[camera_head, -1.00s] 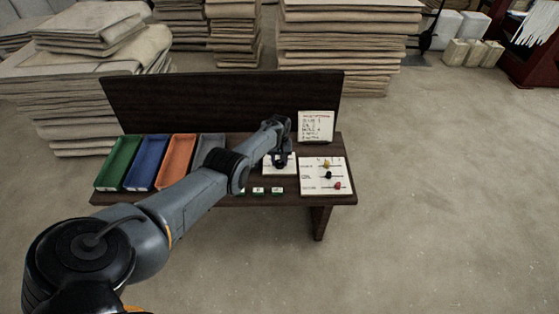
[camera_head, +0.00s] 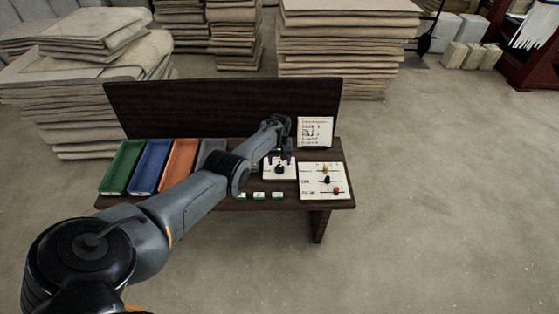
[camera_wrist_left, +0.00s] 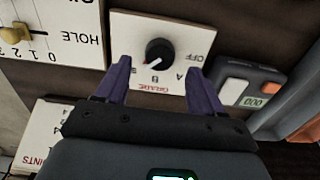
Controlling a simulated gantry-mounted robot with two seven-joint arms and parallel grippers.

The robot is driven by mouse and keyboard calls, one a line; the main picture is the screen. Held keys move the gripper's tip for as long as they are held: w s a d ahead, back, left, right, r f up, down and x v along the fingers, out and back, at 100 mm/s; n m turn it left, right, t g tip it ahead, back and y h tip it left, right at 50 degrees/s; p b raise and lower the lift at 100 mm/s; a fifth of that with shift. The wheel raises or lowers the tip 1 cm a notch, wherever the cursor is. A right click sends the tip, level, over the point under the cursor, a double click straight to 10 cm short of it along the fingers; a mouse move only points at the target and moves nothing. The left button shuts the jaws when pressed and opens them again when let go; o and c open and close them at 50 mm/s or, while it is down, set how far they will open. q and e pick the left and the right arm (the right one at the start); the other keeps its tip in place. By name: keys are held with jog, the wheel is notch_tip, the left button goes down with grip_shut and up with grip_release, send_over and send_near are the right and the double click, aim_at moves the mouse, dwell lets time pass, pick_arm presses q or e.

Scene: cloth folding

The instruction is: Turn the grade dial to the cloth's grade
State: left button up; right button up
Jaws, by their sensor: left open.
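The grade dial is a black round knob (camera_wrist_left: 159,52) on a white panel (camera_wrist_left: 130,25) marked OFF, A, B and a letter like S, upside down in the left wrist view. Its red-and-white pointer aims down-left there, roughly toward the S-like mark. The knob (camera_head: 280,169) also shows small in the head view. In the head view the left gripper (camera_head: 281,153) is just behind the knob. My right gripper is not in view. The cloth being graded cannot be made out.
A slider panel (camera_head: 313,191) lies right of the dial, and a written card (camera_head: 316,131) stands behind. A grey counter box (camera_wrist_left: 248,83) with an orange button is beside the dial. Green, blue, orange and grey trays (camera_head: 115,187) line the bench's left.

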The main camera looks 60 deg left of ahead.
aim_at(278, 168)
pick_arm(q)
notch_tip(278, 168, up, 7)
jog(key=p, duration=0.5)
dwell(0.3)
jog(key=s+d+r+m+t+y+p, duration=0.15)
jog(key=s+d+m, duration=0.3)
jog(key=d, duration=0.45)
jog(key=s+d+r+m+p, duration=0.25)
jog(key=s+d, duration=0.25)
jog(key=d, duration=0.4)
jog(key=s+d+r+m+t+y+p, duration=0.15)
jog(key=s+d+m, duration=0.25)
jog(key=d, duration=0.4)
jog(key=s+d+r+m+h+p, duration=0.3)
jog(key=s+d+r, duration=0.95)
jog(key=d, duration=0.25)
notch_tip(278, 168, up, 37)
jog(key=p, duration=3.7)
jog(key=shift+a+t+p, duration=0.2)
jog(key=shift+t+p, duration=0.1)
jog(key=shift+p, duration=0.1)
